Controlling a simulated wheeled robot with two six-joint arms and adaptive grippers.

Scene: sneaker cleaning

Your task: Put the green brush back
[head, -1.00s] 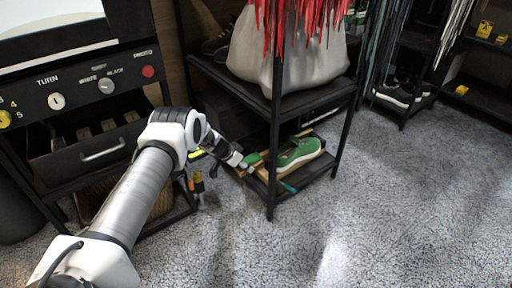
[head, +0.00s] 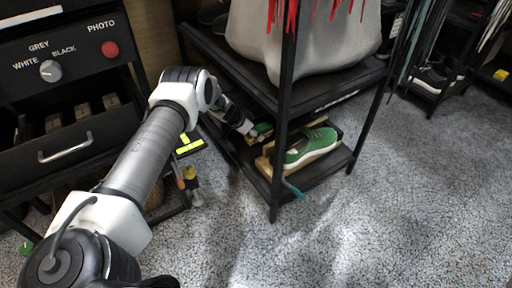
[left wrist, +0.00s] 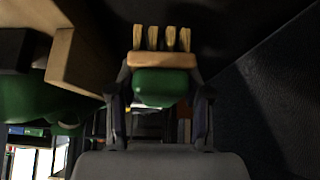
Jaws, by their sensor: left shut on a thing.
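My left gripper (head: 248,131) reaches into the lower level of the black rack beside a green shoe (head: 312,148). It is shut on the green brush (head: 263,127), which shows small past the fingertips in the head view. In the left wrist view the green brush (left wrist: 160,85) sits between the two fingers of the left gripper (left wrist: 160,112), with a pale wooden part and several light prongs beyond it. The shoe shows as a green mass (left wrist: 45,105) at the left there. My right gripper is not in view.
The black rack (head: 278,150) has a post near my forearm and an upper shelf holding a pale bag (head: 300,45). A wooden block (head: 267,168) and a teal stick (head: 293,190) lie by the shoe. A black cabinet with an open drawer (head: 85,150) stands left.

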